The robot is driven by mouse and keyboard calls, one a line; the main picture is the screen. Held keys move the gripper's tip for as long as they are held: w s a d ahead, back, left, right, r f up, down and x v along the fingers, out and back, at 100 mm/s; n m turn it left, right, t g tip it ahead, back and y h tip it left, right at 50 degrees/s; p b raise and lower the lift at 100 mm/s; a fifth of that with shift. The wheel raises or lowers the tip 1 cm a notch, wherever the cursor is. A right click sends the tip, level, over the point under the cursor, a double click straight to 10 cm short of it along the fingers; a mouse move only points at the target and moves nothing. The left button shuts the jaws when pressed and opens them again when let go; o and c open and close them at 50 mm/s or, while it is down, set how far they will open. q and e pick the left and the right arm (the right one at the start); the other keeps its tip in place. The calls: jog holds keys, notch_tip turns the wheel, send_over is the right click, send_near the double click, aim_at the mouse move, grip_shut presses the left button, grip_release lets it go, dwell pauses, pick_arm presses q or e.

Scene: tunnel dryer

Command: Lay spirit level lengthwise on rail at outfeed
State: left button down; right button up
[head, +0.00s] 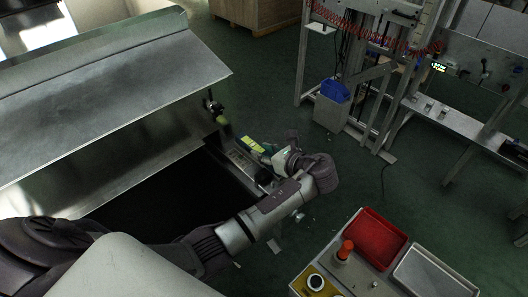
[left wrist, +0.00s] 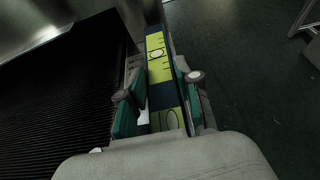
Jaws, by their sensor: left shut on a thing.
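The spirit level (head: 252,144) is a yellow-green and dark blue bar. In the left wrist view the spirit level (left wrist: 157,58) runs away from me between the two teal finger pads. My left gripper (head: 274,154) is shut on it; the gripper also shows in the left wrist view (left wrist: 160,100). The metal rail (head: 240,160) edges the dark belt at the outfeed. In the left wrist view the level points roughly along the rail (left wrist: 134,66), at or just beside its outer side. I cannot tell whether they touch. My right gripper is not in view.
The dark conveyor belt (head: 165,205) lies under a sloped steel hood (head: 110,85). Green floor is open beyond the rail.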

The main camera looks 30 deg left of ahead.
pick_arm(q)
jog(key=shift+r, duration=0.15)
jog(key=c, duration=0.8)
grip_release()
jog(key=v, duration=1.2)
